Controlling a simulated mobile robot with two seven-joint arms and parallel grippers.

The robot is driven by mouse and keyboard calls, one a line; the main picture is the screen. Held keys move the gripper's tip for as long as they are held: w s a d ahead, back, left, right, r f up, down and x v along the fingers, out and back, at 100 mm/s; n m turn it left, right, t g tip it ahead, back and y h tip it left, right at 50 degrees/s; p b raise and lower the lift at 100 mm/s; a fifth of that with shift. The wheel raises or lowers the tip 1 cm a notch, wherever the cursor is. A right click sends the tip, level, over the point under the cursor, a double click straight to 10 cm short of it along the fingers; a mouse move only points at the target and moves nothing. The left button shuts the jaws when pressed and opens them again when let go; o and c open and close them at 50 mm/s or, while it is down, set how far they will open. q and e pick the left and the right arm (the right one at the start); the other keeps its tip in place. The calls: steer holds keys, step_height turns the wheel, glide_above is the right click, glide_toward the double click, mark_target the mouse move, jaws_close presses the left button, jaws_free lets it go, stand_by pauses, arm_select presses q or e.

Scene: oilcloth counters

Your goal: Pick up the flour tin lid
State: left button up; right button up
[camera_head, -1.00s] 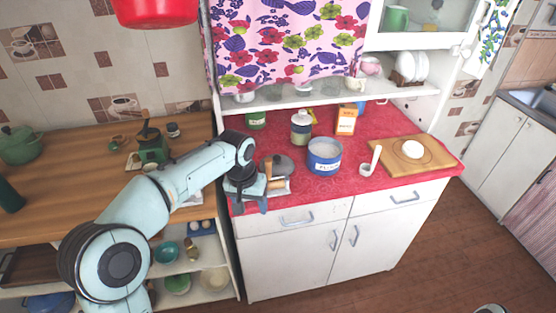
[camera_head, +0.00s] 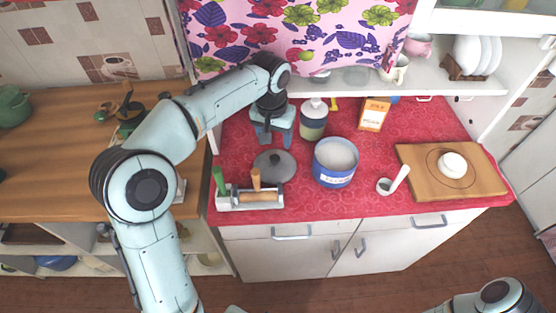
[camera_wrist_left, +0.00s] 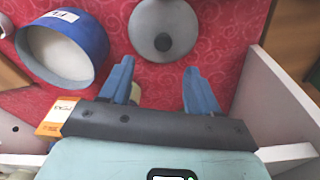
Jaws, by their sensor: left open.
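The flour tin lid (camera_head: 274,166) is a round grey disc with a dark knob. It lies flat on the red oilcloth, left of the blue flour tin (camera_head: 334,178), which stands uncovered with pale contents. The lid also shows whole at the top of the left wrist view (camera_wrist_left: 163,32), with the tin (camera_wrist_left: 88,35) to its left. My left gripper (camera_head: 273,138) is open and empty, pointing down just behind the lid. In the wrist view its two blue fingers (camera_wrist_left: 158,75) are apart and short of the lid. My right gripper is out of view.
A holder with green- and wooden-handled tools (camera_head: 240,198) stands in front of the lid. A jar (camera_head: 313,120) stands right of the gripper. Further right are an orange box (camera_head: 374,114), a white ladle (camera_head: 393,181) and a wooden board (camera_head: 435,180).

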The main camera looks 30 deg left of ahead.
mark_target(275, 157)
arm_select(q)
step_height(275, 157, down, 3)
steer(key=shift+f, duration=0.1)
steer(key=shift+w+a+f+b, duration=0.1)
steer(key=shift+w+f, duration=0.05)
steer(key=shift+f, duration=0.85)
steer(key=shift+w+a+f+b, duration=0.1)
steer(key=shift+w+a+f, duration=0.1)
steer(key=shift+f, duration=0.85)
steer(key=shift+w+a+f+b, duration=0.1)
steer(key=shift+w+f, duration=0.05)
steer(key=shift+f, duration=0.85)
jaws_close()
